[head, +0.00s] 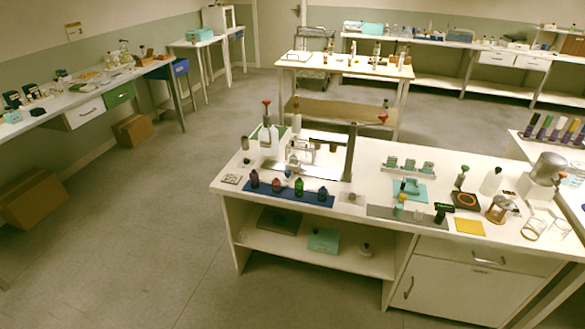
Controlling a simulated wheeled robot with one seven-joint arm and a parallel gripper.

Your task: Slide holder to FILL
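A dispensing rig stands on the near bench, with a pale upright frame (264,138) at left. A red knob (267,102) tops a rod there, and a tall dark post (351,152) stands at right. Small grey and white parts (305,152) sit low between them. I cannot tell which of these is the holder, and no FILL label is readable at this size. Several small dark bottles, one green (299,187), stand in a row on a blue mat (311,201) in front of the rig. My gripper is not in view.
Right of the rig are a teal rack (412,167), a black pad with an orange ring (467,201), a yellow pad (469,226), a white bottle (491,181) and glassware (535,228). Open floor (130,230) lies left of the bench; cardboard boxes (35,200) stand under the left counter.

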